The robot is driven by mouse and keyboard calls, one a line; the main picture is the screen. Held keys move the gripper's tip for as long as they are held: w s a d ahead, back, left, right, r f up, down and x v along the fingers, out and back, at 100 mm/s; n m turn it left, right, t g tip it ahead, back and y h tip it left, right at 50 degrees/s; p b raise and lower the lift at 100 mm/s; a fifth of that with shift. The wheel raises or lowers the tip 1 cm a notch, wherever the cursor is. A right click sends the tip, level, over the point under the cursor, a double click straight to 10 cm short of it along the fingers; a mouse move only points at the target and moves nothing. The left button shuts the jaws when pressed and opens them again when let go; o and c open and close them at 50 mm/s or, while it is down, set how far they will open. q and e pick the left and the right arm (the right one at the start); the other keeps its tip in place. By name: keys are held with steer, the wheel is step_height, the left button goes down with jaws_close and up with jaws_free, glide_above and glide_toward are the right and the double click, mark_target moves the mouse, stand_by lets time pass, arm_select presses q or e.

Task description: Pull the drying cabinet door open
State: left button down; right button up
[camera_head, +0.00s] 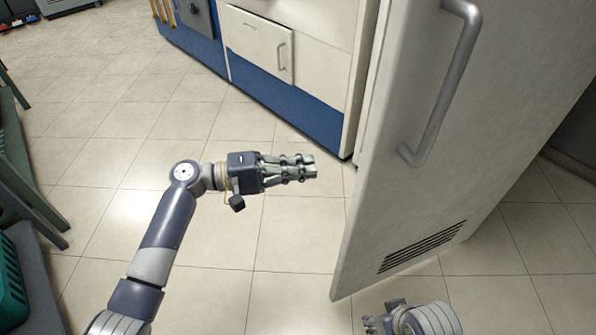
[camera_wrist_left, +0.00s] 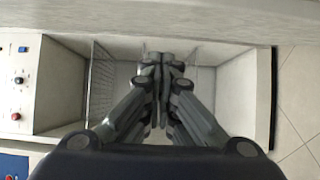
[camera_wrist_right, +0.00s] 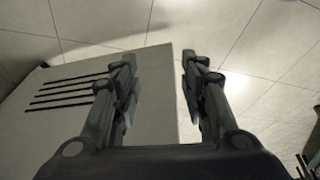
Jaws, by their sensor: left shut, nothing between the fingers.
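The drying cabinet door (camera_head: 500,140) is a tall pale panel at the right of the head view, standing ajar. It has a grey bar handle (camera_head: 447,90) and a slotted vent (camera_head: 422,247) low down. My left gripper (camera_head: 312,168) is shut and empty, left of the door's free edge, apart from the handle. In the left wrist view its closed fingers (camera_wrist_left: 163,62) point toward an open pale interior with wire racks (camera_wrist_left: 102,85). My right gripper (camera_head: 372,323) is low by the door's bottom; in the right wrist view its fingers (camera_wrist_right: 157,72) are apart, with the vented door panel (camera_wrist_right: 80,125) beyond.
A white and blue cabinet unit (camera_head: 305,85) stands behind the door. A control panel with knobs (camera_wrist_left: 18,80) shows in the left wrist view. Green furniture (camera_head: 20,170) and a teal basket (camera_head: 10,285) are at the far left. The tiled floor (camera_head: 285,235) between is clear.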

arm_select(q)
steer(key=s+d, duration=0.3)
steer(key=d, duration=0.4)
steer(key=shift+s+d, duration=0.15)
arm_select(e)
steer(key=shift+w+f, duration=0.1)
steer(key=shift+f, duration=0.6)
arm_select(q)
steer(key=shift+s, duration=0.1)
